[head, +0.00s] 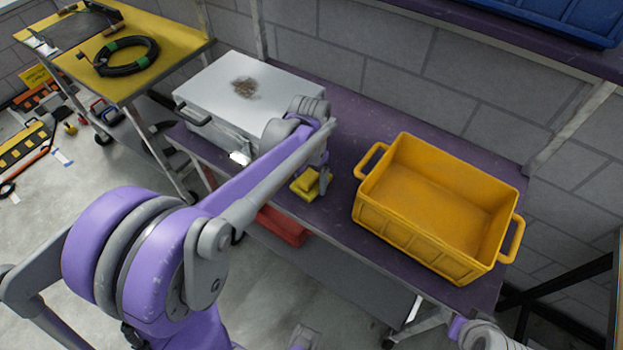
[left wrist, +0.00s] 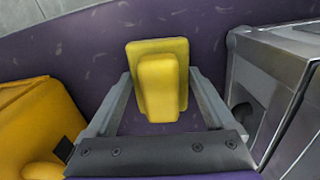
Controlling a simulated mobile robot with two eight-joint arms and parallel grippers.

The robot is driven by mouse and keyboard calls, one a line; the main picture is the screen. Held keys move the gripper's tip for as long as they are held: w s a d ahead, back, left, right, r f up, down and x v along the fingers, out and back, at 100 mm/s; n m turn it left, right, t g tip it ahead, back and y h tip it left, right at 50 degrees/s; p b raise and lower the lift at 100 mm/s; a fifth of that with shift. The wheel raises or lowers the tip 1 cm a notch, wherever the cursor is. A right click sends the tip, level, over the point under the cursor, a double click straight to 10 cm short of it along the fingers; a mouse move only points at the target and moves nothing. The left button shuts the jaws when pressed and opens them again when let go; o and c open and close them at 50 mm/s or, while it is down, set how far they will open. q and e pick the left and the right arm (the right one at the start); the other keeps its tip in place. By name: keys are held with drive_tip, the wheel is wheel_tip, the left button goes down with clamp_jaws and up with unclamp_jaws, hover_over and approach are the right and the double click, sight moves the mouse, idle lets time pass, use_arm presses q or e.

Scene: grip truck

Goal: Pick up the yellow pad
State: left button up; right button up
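The yellow pad (head: 305,184) lies on the purple table (head: 345,115), between the silver case and the yellow crate. It has a wide base with a narrower raised block on top. In the left wrist view the pad (left wrist: 160,85) sits between the two fingers of my left gripper (left wrist: 160,75). The fingers are apart, one on each side of it. I see no clear grip on it, and cannot tell whether a finger touches its edge. In the head view my left gripper (head: 322,180) reaches down beside the pad, partly hidden by my arm. My right gripper is not clearly seen.
The silver case (head: 215,85) stands left of the pad, close to my left gripper. A yellow crate (head: 430,195), empty, stands to the right. A red object (head: 283,226) is below the table edge.

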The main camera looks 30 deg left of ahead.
sight(310, 175)
use_arm(q)
drive_tip(key=c, duration=0.9)
drive_tip(key=shift+o, duration=0.2)
wheel_tip(310, 175, up, 10)
drive_tip(key=shift+r+p, duration=0.1)
drive_tip(key=shift+p, duration=0.25)
drive_tip(key=o, duration=0.8)
drive_tip(key=c, duration=0.6)
drive_tip(key=shift+s, duration=0.1)
